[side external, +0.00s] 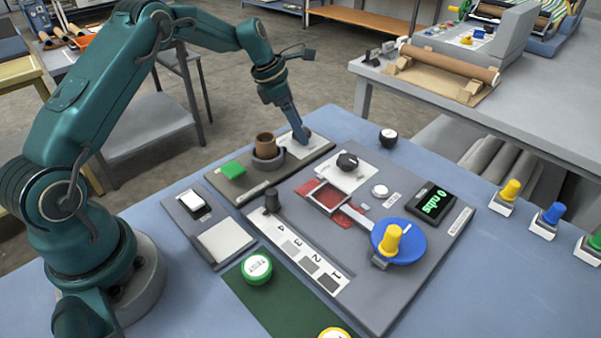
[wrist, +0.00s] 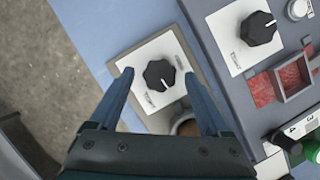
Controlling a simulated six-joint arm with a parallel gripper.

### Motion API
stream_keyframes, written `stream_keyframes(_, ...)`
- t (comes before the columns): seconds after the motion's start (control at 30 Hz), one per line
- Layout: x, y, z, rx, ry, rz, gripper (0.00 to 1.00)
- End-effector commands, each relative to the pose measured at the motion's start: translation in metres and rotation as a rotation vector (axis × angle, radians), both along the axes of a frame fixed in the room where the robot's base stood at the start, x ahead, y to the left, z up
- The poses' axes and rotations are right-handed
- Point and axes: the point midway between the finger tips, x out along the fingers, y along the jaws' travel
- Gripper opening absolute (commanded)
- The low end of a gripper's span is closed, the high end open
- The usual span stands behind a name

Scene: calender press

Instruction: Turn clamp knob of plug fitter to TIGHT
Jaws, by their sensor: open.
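The plug fitter (side external: 236,192) is a grey panel with a green block (side external: 232,170), a brown plug (side external: 265,144) standing in a round dark holder (side external: 268,161), and a white plate at its far end. On that plate sits the black clamp knob (wrist: 160,75). Its white pointer line faces toward the bottom of the wrist view; the plate's lettering is too small to read. My gripper (wrist: 158,77) is open, with one finger on each side of the knob in the picture. I cannot tell whether the fingers touch it. In the side view my gripper (side external: 300,136) largely hides the knob.
A second black knob (side external: 347,162) sits on a white plate on the neighbouring larger panel (side external: 385,300), with a blue dial (side external: 399,243) and a display (side external: 433,201). Blue table (side external: 500,270) surrounds the panels.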

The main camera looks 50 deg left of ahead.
Motion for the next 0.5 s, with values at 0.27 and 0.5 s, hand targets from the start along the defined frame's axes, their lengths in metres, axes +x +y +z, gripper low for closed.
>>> stream_keyframes(0.27, 0.0006, -0.0004, -0.0011, 0.000, 0.000, -0.001, 0.74)
stream_keyframes(0.5, 0.0004, -0.0003, -0.0010, 0.000, 0.000, -0.001, 0.00)
